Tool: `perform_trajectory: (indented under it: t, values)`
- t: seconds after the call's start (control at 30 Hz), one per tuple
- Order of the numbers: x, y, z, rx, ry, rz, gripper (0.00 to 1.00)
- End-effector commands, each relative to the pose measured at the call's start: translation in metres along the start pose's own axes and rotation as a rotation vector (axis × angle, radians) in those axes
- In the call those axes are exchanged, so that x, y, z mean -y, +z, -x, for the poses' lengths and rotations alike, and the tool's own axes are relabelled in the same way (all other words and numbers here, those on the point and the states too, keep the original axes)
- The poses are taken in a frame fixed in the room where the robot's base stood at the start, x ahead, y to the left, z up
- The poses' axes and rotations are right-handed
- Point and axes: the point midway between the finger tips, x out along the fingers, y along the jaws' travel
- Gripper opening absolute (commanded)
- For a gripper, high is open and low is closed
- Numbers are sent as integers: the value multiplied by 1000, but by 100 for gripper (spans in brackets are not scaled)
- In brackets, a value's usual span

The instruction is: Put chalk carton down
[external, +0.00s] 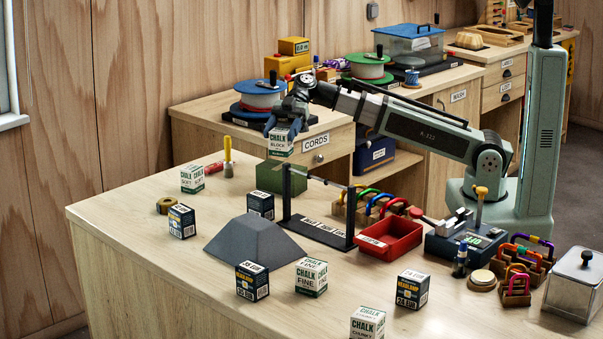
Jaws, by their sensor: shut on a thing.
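My gripper (285,124) points down over the back of the table and is shut on a white and green chalk carton (281,145) marked "CHALK BLOCK". The carton is upright. A green box (286,175) stands right below it; whether the carton touches the box or hangs just above it I cannot tell. Other chalk cartons stand on the table: one at the left (192,179), one marked "FINE" (311,277) in front of the grey wedge, and one marked "CHUNKY" (367,323) at the front edge of the picture.
A grey sloped block (252,246) sits mid-table, with dark headlamp cartons (182,221) around it. A black bar frame (319,232) stands right of the green box. A red tray (390,238) and colourful carabiners (379,203) are further right. The left front tabletop is clear.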

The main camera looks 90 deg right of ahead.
Motion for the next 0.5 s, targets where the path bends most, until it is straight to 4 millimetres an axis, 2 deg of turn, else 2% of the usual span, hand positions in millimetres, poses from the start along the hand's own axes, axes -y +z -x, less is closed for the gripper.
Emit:
perform_trajectory:
  t: [0.3, 0.5]
  values:
    - [1, 28, -12, 0, 0, -1, 30]
    - [0, 31, -13, 0, 1, 0, 30]
